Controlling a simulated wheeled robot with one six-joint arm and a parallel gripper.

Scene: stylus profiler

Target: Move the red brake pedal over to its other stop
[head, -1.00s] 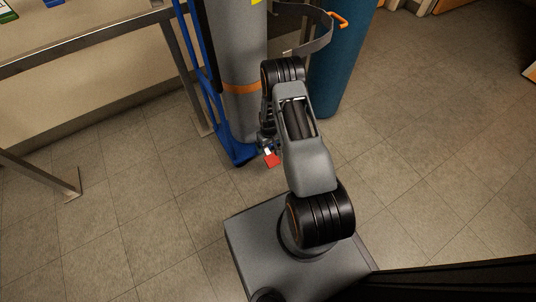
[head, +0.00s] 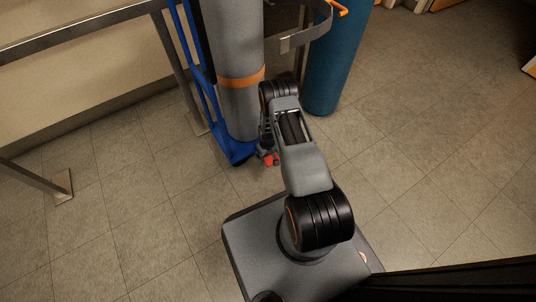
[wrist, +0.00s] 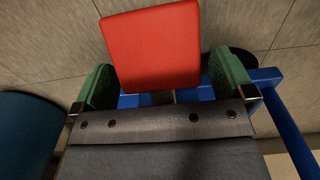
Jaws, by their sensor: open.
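The red brake pedal (wrist: 152,45) is a flat red plate at the foot of the blue cylinder cart (head: 238,150). It also shows small in the head view (head: 270,160), partly hidden by my arm. My gripper (wrist: 163,76) is open in the wrist view, with one green finger pad on each side of the pedal's near end. Gaps show between pad and pedal, wider on the right. I cannot tell whether the fingers are level with it in height. In the head view my wrist mostly hides the gripper.
A grey gas cylinder (head: 235,60) with an orange band stands on the cart. A blue cylinder (head: 330,75) stands to its right, near a grey strap bracket (head: 300,38). A metal-framed bench (head: 90,25) is at left. Tiled floor is clear to the right.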

